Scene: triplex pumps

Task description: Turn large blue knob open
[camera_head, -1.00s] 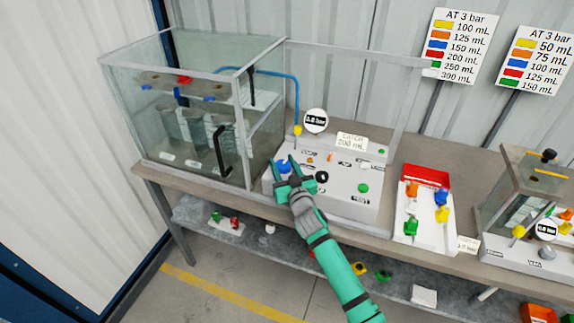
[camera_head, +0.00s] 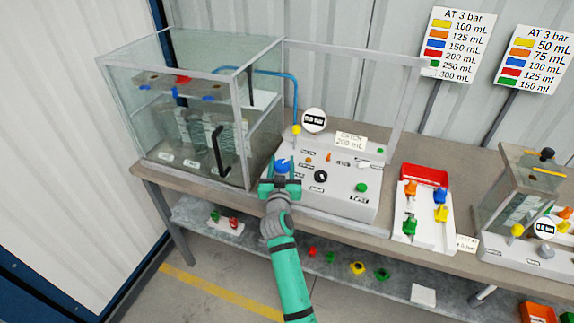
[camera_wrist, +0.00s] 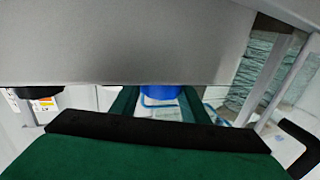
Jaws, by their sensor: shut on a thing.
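The large blue knob (camera_head: 282,167) sits at the left of the white sloped control panel (camera_head: 345,200). My gripper (camera_head: 281,178) reaches it from the front, with its green fingers on either side of the knob and shut on it. In the wrist view the blue knob (camera_wrist: 160,91) shows between the two green fingers (camera_wrist: 158,104), partly hidden by a grey surface above. The knob's marking and its exact turn cannot be made out.
A black knob (camera_head: 320,176) and a green button (camera_head: 361,187) are on the same panel, to the right of my gripper. A glass tank (camera_head: 200,110) stands close on the left. A tray of coloured parts (camera_head: 424,205) lies to the right.

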